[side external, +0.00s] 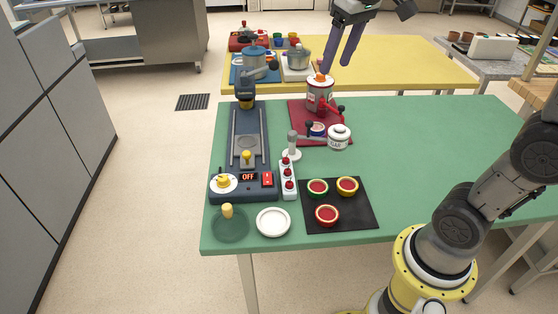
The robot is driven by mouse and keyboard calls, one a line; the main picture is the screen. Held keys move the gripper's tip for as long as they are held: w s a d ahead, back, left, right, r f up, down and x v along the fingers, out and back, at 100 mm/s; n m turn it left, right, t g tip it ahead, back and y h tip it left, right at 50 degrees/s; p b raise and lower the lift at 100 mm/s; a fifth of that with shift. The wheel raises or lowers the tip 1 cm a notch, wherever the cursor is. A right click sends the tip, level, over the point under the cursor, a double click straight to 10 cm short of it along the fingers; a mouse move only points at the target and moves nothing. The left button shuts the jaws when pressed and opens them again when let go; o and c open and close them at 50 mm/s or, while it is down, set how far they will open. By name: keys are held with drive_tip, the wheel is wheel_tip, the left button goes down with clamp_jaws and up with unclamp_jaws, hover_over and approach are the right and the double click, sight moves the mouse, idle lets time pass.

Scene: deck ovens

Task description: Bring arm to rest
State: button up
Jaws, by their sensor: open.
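My gripper (337,66) is at the top of the view, its two purple fingers pointing down and spread apart with nothing between them. In the picture its fingertips are just above the orange top of a grey and red canister (319,96). I cannot tell the exact gap or depth between them. My arm rises from its yellow base at the bottom right; its upper part is out of the picture.
The green table (430,150) is clear on its right. It holds a dark machine (244,190) reading OFF, a white jar (339,138), a white plate (273,222) and a black mat (342,223) with three small red-filled bowls. Pots stand on the yellow table (400,62) behind.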

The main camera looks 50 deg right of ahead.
drive_tip(key=s+a+f+t, duration=0.1)
drive_tip(key=s+a+f, duration=0.1)
drive_tip(key=s+f, duration=0.3)
drive_tip(key=s+a+f+n+t, duration=0.1)
drive_tip(key=s+f, duration=0.4)
drive_tip(key=s, duration=0.5)
drive_tip(key=shift+a+f+n+t, duration=0.3)
drive_tip(key=shift+a, duration=0.3)
